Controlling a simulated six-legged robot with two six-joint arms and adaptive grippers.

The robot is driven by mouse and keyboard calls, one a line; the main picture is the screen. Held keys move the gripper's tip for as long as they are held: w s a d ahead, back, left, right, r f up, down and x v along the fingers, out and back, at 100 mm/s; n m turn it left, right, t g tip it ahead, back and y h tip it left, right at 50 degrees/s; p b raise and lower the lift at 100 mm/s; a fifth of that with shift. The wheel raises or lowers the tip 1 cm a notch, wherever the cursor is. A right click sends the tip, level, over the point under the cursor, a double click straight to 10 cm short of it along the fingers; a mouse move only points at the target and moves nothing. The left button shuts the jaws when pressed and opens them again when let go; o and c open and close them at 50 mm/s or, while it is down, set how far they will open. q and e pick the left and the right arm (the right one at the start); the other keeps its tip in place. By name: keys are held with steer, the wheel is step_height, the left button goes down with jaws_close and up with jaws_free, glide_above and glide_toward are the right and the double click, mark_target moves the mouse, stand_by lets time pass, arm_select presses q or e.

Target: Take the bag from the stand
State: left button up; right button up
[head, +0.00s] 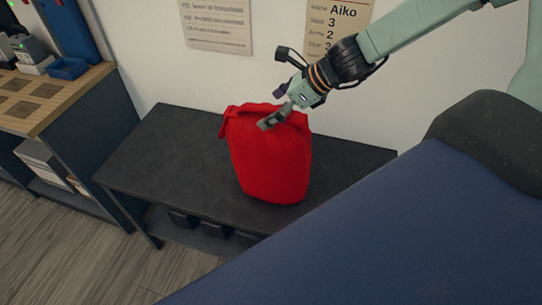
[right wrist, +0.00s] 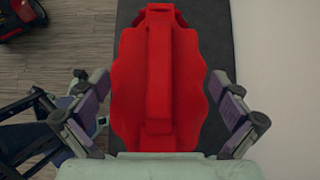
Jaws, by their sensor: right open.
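A red bag (head: 268,160) stands upright on a dark grey stand (head: 165,145) against the wall. My right gripper (head: 272,118) comes in from the upper right in the head view and is at the top of the bag. In the right wrist view the bag (right wrist: 157,75) lies between the spread fingers of the right gripper (right wrist: 160,105), seen from above, with a raised strip along its top. The fingers are open, one on each side; I cannot tell whether either touches the bag. My left gripper is not in view.
A wooden-topped counter (head: 50,95) with a blue tray (head: 67,68) stands at the left. Two paper signs hang on the wall behind. Dark boxes sit on the stand's lower shelf. A large blue surface fills the lower right. The stand's top left of the bag is clear.

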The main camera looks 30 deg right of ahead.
steer(key=shift+s, duration=0.15)
steer(key=shift+c, duration=1.4)
steer(key=c, duration=0.6)
steer(key=shift+s+r, duration=0.1)
steer(key=c, duration=0.5)
steer(key=shift+d, duration=0.1)
jaws_close()
steer(key=shift+s, duration=0.1)
